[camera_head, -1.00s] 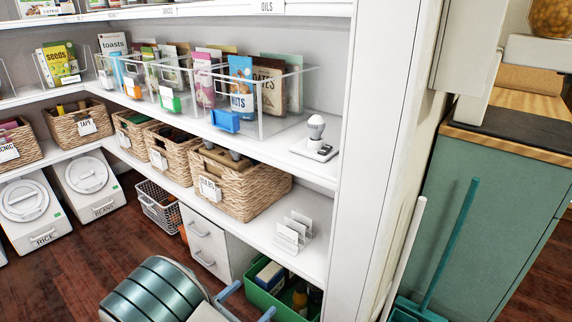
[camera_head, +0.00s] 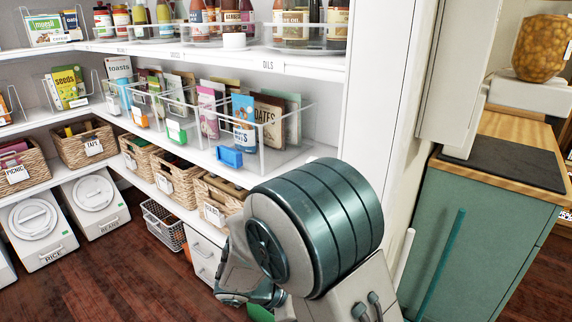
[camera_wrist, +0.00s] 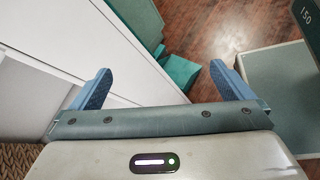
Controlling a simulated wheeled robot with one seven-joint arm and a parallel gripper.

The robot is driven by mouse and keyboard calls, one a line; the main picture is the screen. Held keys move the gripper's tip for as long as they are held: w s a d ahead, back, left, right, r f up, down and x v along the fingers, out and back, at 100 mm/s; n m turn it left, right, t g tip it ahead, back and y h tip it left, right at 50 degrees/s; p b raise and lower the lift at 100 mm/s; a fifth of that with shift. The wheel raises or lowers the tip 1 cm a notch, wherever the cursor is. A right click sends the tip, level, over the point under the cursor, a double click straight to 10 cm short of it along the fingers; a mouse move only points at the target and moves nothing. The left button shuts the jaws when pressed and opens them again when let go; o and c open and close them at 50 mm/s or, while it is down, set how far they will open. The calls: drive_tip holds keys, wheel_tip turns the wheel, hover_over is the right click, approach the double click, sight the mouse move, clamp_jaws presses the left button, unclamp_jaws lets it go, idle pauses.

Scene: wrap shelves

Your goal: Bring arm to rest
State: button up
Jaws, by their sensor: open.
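My arm shows in the head view as a large teal ribbed joint (camera_head: 325,215) in front of the right end of the shelves. It folds downward, and its lower part leaves the picture at the bottom. My gripper shows in the wrist view (camera_wrist: 160,68), with its two blue fingers wide apart and nothing between them. The fingers point over a white panel (camera_wrist: 140,45) and the dark wood floor (camera_wrist: 200,35). In the head view my fingers cannot be made out.
White shelves hold clear bins, including one with a blue clip (camera_head: 229,157), and woven baskets (camera_head: 85,145). White lidded containers (camera_head: 95,205) stand on the floor at left. A green cabinet (camera_head: 480,235) and a teal pole (camera_head: 445,262) are at right. Open floor shows at lower left (camera_head: 110,280).

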drive_tip(key=s+d+r+m+y+p, duration=0.2)
drive_tip(key=s+r+m+y+p, duration=0.1)
drive_tip(key=r, duration=0.7)
drive_tip(key=s+d+r+m+y+p, duration=0.3)
drive_tip(key=s+r+m+y+p, duration=0.1)
drive_tip(key=r+m+p, duration=0.3)
drive_tip(key=s+d+r+m+y+p, duration=0.2)
drive_tip(key=s+r+m+y+p, duration=0.2)
drive_tip(key=r, duration=0.8)
drive_tip(key=m+p, duration=0.2)
drive_tip(key=p, duration=0.1)
drive_tip(key=shift+s+d+r+y+p, duration=0.2)
drive_tip(key=shift+d+r+y+p, duration=0.05)
drive_tip(key=shift+r+y+p, duration=0.1)
